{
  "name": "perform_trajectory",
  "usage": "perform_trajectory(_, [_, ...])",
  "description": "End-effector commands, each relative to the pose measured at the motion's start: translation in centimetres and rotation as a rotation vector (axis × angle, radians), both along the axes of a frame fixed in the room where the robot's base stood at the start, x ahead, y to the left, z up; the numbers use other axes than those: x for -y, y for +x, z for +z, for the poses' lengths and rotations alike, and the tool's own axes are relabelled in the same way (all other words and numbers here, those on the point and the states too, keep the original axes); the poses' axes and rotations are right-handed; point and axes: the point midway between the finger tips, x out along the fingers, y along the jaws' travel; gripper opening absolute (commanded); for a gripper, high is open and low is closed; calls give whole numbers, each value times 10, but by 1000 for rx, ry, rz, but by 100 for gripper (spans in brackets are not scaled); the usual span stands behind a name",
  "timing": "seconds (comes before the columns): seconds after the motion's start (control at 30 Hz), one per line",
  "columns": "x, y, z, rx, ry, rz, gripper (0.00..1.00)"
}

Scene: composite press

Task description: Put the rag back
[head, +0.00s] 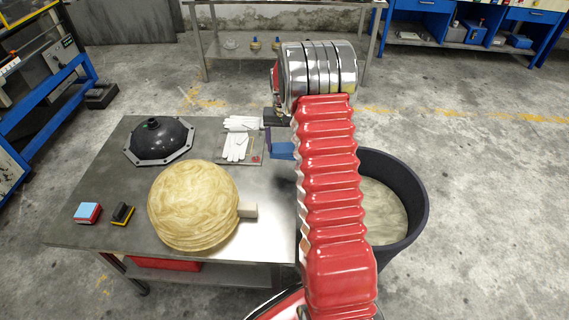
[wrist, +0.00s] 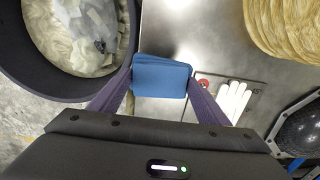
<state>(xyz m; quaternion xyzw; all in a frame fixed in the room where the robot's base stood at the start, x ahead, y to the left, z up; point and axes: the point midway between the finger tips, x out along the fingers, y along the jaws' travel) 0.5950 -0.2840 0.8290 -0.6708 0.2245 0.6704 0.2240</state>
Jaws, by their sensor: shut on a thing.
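The blue rag, folded into a flat pad (wrist: 162,77), is held between the two purple-grey fingers of my gripper (wrist: 160,84) in the wrist view. In the head view the rag (head: 282,150) shows just left of my red arm, over or near the right edge of the metal table (head: 95,205). My gripper in the head view is partly hidden by my arm. I cannot tell whether the rag touches the table top.
White gloves (head: 236,149) lie on a small board. A black dome mould (head: 158,140), a pale fibrous dome (head: 193,205), a red-blue block (head: 87,213) and a dark-yellow block (head: 122,214) are on the table. A dark bin (head: 415,195) with pale material stands right.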

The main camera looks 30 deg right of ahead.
Motion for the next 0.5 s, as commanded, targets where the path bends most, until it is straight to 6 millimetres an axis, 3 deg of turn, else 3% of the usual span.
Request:
perform_trajectory(0.23, [0, -1, -39, -2, 2, -1, 45])
perform_trajectory(0.5, [1, 0, -44, 0, 0, -1, 45])
